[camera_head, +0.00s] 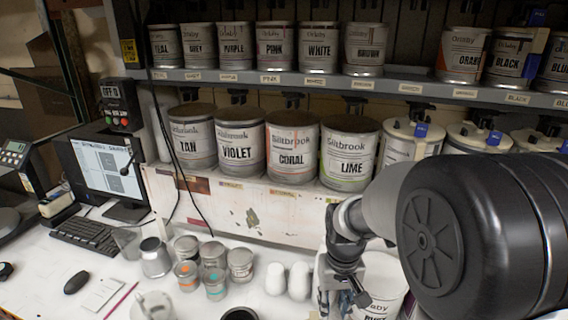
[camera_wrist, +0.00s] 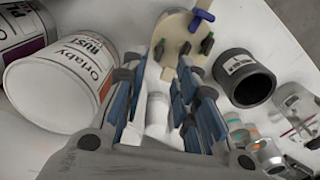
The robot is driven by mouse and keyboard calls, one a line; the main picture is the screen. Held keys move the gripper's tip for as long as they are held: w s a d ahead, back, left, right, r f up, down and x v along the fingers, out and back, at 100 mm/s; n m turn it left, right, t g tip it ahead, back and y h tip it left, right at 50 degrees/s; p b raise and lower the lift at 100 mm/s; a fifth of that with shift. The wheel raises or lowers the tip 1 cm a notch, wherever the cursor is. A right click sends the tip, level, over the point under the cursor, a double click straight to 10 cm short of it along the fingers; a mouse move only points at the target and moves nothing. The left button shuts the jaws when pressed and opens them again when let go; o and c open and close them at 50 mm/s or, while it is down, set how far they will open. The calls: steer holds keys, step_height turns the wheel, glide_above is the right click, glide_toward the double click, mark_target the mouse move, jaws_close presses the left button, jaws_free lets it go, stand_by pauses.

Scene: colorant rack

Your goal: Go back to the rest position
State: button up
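My gripper (camera_head: 345,285) is at the lower middle right of the head view, in front of the shelf and over the white table. Its blue-padded fingers (camera_wrist: 165,95) are apart in the wrist view. A small white container shows between them, lower down; nothing is visibly gripped. A can labelled RUST (camera_wrist: 62,85) is left of the fingers in the wrist view, and partly hidden behind my gripper in the head view (camera_head: 385,292).
A dark open cup (camera_wrist: 245,80) and a lidded white can (camera_wrist: 180,40) are near the fingers. Several small jars (camera_head: 213,262) and two white containers (camera_head: 288,280) stand on the table. Labelled cans fill the shelves behind. A monitor (camera_head: 102,165) is at left.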

steer(key=s+r+t+b, duration=0.2)
steer(key=s+b, duration=0.3)
steer(key=s, duration=0.5)
steer(key=s+r+t+b, duration=0.2)
steer(key=s+b, duration=0.3)
steer(key=s, duration=0.5)
steer(key=shift+s+d+m, duration=0.25)
steer(key=shift+d+m, duration=0.05)
steer(key=shift+d, duration=0.05)
